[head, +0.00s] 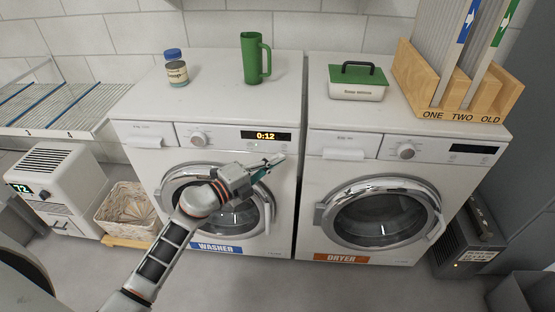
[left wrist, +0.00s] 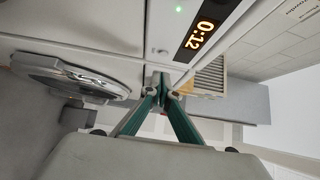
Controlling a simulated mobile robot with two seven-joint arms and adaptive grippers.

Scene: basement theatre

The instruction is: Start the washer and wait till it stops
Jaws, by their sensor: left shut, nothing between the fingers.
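The white washer (head: 225,245) stands at the left with its blue WASHER label and round door shut. Its display (head: 266,136) is lit and reads 0:12; it also shows in the left wrist view (left wrist: 199,34), next to a small green light (left wrist: 179,9). My left gripper (head: 278,160) is shut and empty in front of the washer's upper right, just below the display. Its closed fingers show in the left wrist view (left wrist: 160,82). I cannot tell whether the tips touch the panel. My right gripper is not in view.
The dryer (head: 308,200) stands to the right, its display dark. A jar (head: 177,74) and green mug (head: 255,60) stand on the washer. A green-lidded box (head: 357,84) and wooden rack (head: 455,100) stand on the dryer. A basket (head: 125,212) sits at left; floor in front is open.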

